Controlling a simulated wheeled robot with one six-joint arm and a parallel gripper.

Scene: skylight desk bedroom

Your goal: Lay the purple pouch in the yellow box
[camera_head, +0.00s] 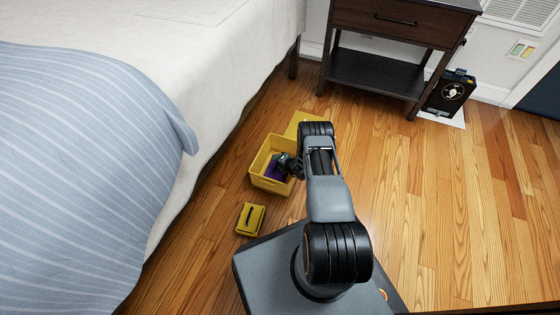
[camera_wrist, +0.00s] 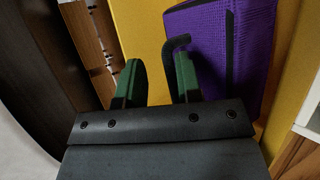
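The purple pouch (camera_wrist: 207,45) has a dark stripe and lies against yellow surfaces in the wrist view. In the head view the purple pouch (camera_head: 272,169) shows inside the open yellow box (camera_head: 258,178), partly hidden by my gripper. My gripper (camera_head: 284,163) reaches into the box from the right. In the wrist view my gripper (camera_wrist: 159,75) has its green-lined fingers apart, with nothing held between them. The right finger is right beside the pouch; I cannot tell whether they touch. A dark hooked piece shows by the fingertip.
A small yellow case (camera_head: 250,219) with a dark handle lies on the floor in front of the box. A yellow panel (camera_head: 301,120) shows behind it. The bed (camera_head: 225,80) is close on the left, a dark nightstand (camera_head: 380,72) behind. Floor to the right is clear.

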